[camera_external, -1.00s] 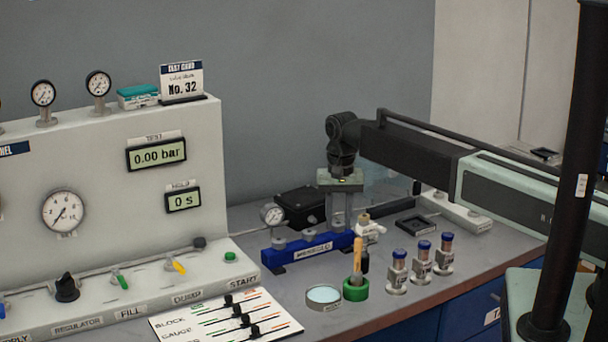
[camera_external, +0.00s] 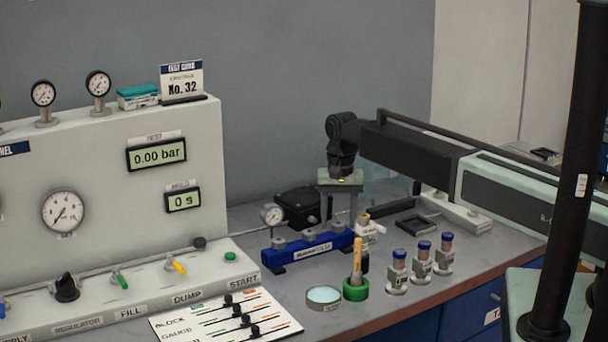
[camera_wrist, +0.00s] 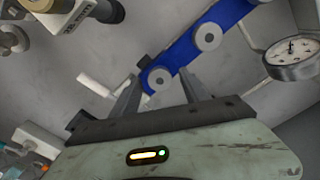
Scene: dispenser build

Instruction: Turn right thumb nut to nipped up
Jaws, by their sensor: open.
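The right thumb nut (camera_external: 337,226) is a grey round knob at the right end of a blue manifold block (camera_external: 295,255). In the wrist view the same nut (camera_wrist: 160,78) sits at the lower left end of the blue bar. My gripper (camera_external: 341,213) points down at this nut, its fingers spread apart. In the wrist view my gripper (camera_wrist: 161,75) has one finger on each side of the nut, with clear gaps. I cannot tell the exact fingertip height. The middle nut (camera_external: 309,235) and left nut (camera_external: 280,243) are clear of the gripper.
A dial gauge (camera_external: 272,215) stands behind the block's left end. A white fitting (camera_external: 369,230) is close on the right. A green cup (camera_external: 356,290) with a wooden-handled tool, a round dish (camera_external: 323,296) and several blue-capped vials (camera_external: 398,272) stand in front.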

